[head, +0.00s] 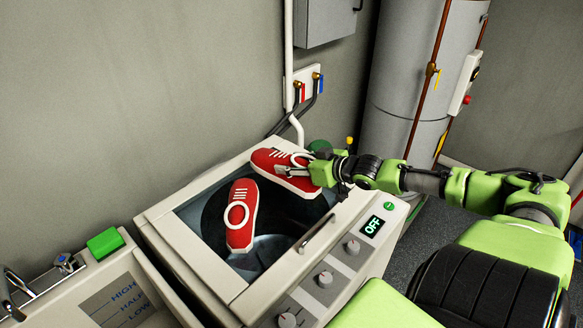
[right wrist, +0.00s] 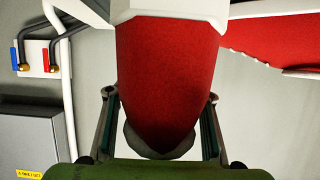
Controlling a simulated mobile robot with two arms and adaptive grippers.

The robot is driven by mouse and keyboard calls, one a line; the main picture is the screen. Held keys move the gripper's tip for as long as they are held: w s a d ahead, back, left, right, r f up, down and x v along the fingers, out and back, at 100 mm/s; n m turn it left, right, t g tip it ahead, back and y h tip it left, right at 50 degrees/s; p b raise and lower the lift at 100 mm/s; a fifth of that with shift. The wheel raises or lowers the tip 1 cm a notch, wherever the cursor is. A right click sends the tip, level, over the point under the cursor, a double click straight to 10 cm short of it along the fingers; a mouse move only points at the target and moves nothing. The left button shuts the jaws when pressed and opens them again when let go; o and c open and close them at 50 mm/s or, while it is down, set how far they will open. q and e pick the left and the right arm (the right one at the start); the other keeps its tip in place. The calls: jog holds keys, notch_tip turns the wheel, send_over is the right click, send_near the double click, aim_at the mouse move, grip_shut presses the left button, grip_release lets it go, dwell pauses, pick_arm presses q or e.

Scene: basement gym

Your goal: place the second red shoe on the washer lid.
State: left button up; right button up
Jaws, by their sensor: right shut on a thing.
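The washer (head: 165,222) stands in the middle of the head view, with a see-through lid (head: 273,221) on top. One red shoe (head: 241,213) with white trim lies on the lid, left of its middle. The second red shoe (head: 270,158) is over the back right part of the lid; I cannot tell whether it touches. My right gripper (head: 318,172) is shut on this second shoe from the right. In the right wrist view the held shoe (right wrist: 167,75) sits between the fingers, and red of the other shoe (right wrist: 285,35) shows at the upper right. My left gripper is out of view.
A lid handle (head: 318,232) stands up there. Pipes (head: 297,128), a wall and a grey tank (head: 405,85) are behind. A green block (head: 105,243) is at left.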

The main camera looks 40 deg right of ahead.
jog(key=shift+w+d+f+b, duration=0.3)
jog(key=shift+w+d+f, duration=0.1)
jog(key=shift+w+f, duration=0.15)
jog(key=shift+w+d+f, duration=0.1)
jog(key=shift+f, duration=0.2)
jog(key=shift+w+d+f+b, duration=0.2)
jog(key=shift+d+f+b, duration=0.15)
jog(key=shift+b, duration=0.1)
jog(key=shift+a+f, duration=0.1)
jog(key=shift+f, duration=1.35)
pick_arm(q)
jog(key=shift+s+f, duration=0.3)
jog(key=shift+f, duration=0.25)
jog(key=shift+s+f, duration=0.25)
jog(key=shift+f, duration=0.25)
pick_arm(e)
jog(key=shift+a+f, duration=0.1)
jog(key=shift+f, duration=0.05)
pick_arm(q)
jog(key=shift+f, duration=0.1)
pick_arm(e)
jog(key=o, duration=1.3)
jog(key=shift+s, duration=0.1)
